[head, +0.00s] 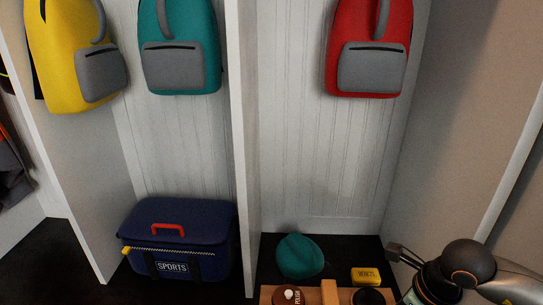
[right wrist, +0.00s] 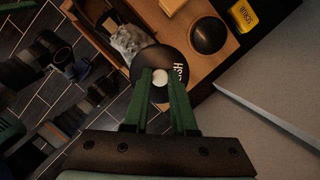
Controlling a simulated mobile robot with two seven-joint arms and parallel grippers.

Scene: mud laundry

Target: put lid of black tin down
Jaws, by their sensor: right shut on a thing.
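My right gripper (right wrist: 160,90) shows in the right wrist view. Its two green fingers are shut on the white knob of a round black lid (right wrist: 145,63) with part of a white word on it. The lid hangs in front of the wooden bench. A round black tin (right wrist: 208,37) stands on the bench, apart from the lid; in the head view the black tin (head: 368,297) is cut by the bottom edge. The fingers and held lid are outside the head view, where only my right arm shows. My left gripper is not in view.
A brown tin with a white knob (head: 288,295) stands left on the bench (head: 329,291). A crumpled grey-white item (right wrist: 126,40) lies near the bench front. A side wall (right wrist: 270,120) is close on the right.

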